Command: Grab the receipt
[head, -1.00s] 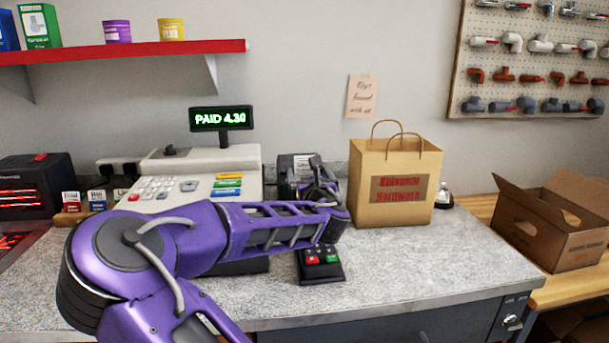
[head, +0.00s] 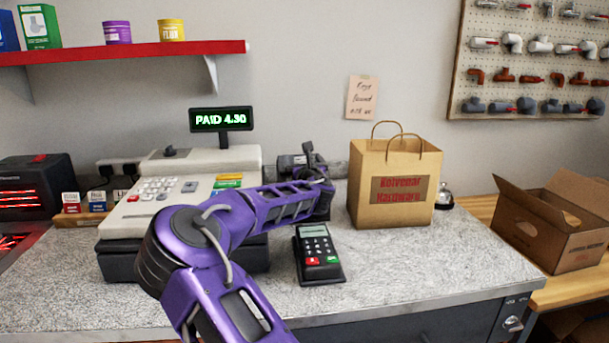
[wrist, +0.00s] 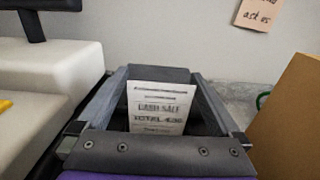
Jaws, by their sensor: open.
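In the wrist view the receipt (wrist: 158,108) is a white printed slip standing upright, with "CASH SALE" and "TOTAL 4.30" legible. My gripper (wrist: 159,76) is open, with one finger on each side of the receipt and a visible gap to each. The receipt's lower end is hidden behind my gripper's near edge. In the head view my gripper (head: 309,160) is at the dark receipt printer (head: 287,163), between the till and the paper bag. My arm hides most of the printer there, and I cannot make out the receipt in that view.
The till (head: 180,190), with its "PAID 4.30" display (head: 221,119), stands left of the printer. A brown paper bag (head: 393,205) stands close on the right. A card terminal (head: 318,258) lies in front. The counter's front right (head: 430,262) is clear.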

